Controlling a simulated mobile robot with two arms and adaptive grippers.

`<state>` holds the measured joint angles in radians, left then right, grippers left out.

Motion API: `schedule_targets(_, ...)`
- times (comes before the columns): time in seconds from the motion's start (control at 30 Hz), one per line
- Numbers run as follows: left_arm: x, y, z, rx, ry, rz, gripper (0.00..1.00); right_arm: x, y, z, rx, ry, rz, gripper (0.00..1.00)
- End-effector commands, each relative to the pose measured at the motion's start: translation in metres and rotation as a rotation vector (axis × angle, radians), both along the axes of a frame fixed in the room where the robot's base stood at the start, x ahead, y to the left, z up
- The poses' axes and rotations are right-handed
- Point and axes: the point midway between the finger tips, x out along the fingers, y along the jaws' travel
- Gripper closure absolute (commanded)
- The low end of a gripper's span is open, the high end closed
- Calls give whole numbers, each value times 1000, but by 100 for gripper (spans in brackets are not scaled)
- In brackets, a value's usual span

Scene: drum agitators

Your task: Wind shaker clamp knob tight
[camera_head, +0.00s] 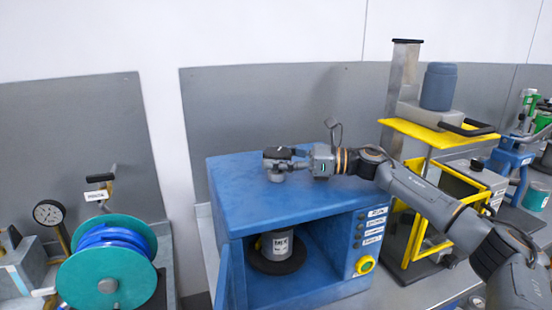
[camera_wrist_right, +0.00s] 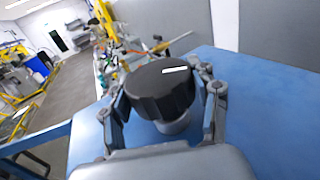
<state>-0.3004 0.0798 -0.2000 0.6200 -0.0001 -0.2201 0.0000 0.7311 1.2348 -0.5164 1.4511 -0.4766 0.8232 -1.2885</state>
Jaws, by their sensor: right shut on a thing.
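The shaker is a blue box-shaped machine (camera_head: 300,200) standing in the middle of the head view. The clamp knob (camera_head: 277,154) is on its top; it is black and ribbed with a white mark, and shows large in the right wrist view (camera_wrist_right: 160,88). It sits on a short grey collar (camera_wrist_right: 174,124). My right gripper (camera_head: 275,158) comes in from the right, and its fingers are on both sides of the knob, shut on it. My left gripper is not in view.
A teal reel with blue hose (camera_head: 108,262) and a gauge (camera_head: 48,212) stand at the left. A yellow-framed machine (camera_head: 436,135) stands close on the right, behind my right arm. The shaker's blue door (camera_head: 224,276) hangs open. Its top around the knob is clear.

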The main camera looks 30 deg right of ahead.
Motion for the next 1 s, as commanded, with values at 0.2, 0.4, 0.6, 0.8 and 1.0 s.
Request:
schedule_targets(0.2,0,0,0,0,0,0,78,0,-1,3,4,-3,-4,17)
schedule_targets(0.4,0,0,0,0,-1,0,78,0,0,2,2,-2,-2,16)
schedule_targets(0.6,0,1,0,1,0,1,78,-1,-2,1,2,-1,-2,16)
schedule_targets(0.8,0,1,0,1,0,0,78,-16,-20,-1,0,3,-5,16)
schedule_targets(1.0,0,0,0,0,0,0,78,-39,-47,-2,-1,5,-6,16)
